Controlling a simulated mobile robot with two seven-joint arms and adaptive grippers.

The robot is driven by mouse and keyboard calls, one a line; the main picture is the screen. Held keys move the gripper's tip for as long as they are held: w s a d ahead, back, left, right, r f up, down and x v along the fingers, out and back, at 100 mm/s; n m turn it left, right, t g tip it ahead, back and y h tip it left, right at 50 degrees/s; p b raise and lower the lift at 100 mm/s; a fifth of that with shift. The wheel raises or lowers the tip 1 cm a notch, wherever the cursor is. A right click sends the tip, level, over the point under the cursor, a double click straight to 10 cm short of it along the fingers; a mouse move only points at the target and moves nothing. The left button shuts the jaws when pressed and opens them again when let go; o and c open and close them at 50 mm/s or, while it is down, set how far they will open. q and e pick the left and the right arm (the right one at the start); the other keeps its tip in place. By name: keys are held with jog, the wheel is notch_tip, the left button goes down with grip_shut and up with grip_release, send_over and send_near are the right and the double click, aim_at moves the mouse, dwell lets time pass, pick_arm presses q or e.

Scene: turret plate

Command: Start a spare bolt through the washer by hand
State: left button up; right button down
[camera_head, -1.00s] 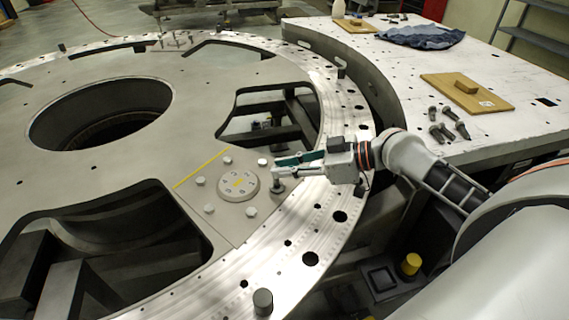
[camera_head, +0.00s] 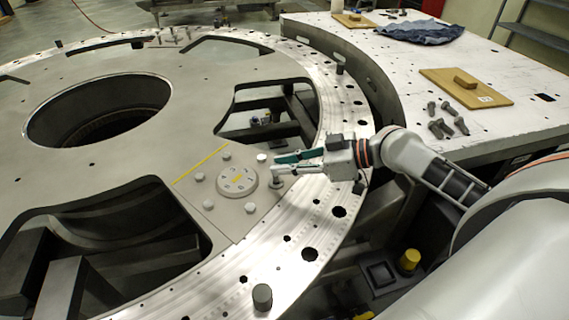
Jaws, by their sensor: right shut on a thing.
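My right gripper (camera_head: 275,163) comes in from the right over the square plate (camera_head: 208,212) on the ring. Its teal-padded fingers are shut on a small bolt (camera_head: 276,182), which sits low at the plate's right edge, touching or nearly touching the surface. The fingers hide part of the bolt, and I cannot make out the washer or how deep the bolt sits. A round disc (camera_head: 237,182) lies in the middle of the plate, with several pale bolt heads around it. Several spare bolts (camera_head: 445,121) lie on the white table. My left gripper is out of view.
The white table (camera_head: 400,90) holds a wooden board (camera_head: 466,87) with a block, and a blue cloth (camera_head: 420,32). Dark pegs stand on the ring, one at the front (camera_head: 262,297). Large openings flank the plate.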

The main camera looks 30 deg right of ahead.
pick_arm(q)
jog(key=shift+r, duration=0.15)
pick_arm(e)
jog(key=shift+f, duration=0.6)
dwell(2.4)
